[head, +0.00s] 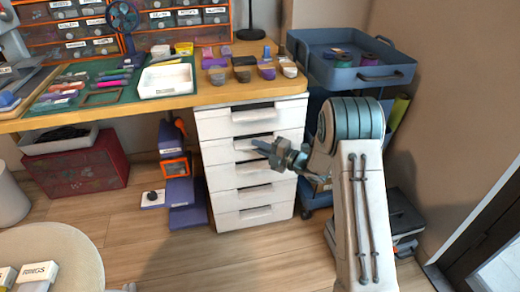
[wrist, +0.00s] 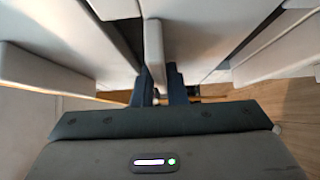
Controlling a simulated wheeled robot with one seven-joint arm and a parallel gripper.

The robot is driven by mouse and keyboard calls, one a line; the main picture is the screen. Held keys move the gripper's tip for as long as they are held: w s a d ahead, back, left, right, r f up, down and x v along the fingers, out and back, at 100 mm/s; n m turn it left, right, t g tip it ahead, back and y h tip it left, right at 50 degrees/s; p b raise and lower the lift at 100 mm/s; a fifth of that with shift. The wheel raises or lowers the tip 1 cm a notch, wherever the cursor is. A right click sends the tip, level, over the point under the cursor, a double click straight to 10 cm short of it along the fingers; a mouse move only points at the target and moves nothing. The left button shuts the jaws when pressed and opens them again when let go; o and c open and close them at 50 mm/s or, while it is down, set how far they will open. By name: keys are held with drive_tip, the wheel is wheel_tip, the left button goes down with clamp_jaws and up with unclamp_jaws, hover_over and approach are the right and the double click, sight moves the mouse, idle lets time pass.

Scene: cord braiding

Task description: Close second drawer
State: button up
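The white drawer unit (head: 245,205) stands under the right end of the wooden desk, with several drawers stacked, each with a recessed grip in its front. The second drawer from the top (head: 222,147) is partly covered by my gripper (head: 259,145). How far that drawer stands out is hard to judge in the head view. My gripper points left, at the front of this drawer. In the wrist view my two dark fingers (wrist: 162,88) sit close together beside a pale upright bar (wrist: 154,45). Whether they touch or clasp it is unclear.
The desk edge (head: 150,108) overhangs the unit. A blue trolley (head: 350,72) stands to the right, close to my arm. Purple and orange items (head: 180,190) and a red box (head: 75,168) are on the floor to the left. The floor in front of the drawers is clear.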

drive_tip(key=o, duration=0.3)
idle(0.4)
drive_tip(key=p+v, duration=0.3)
drive_tip(key=v, duration=1)
drive_tip(key=shift+s+d, duration=0.2)
drive_tip(key=shift+d, duration=0.1)
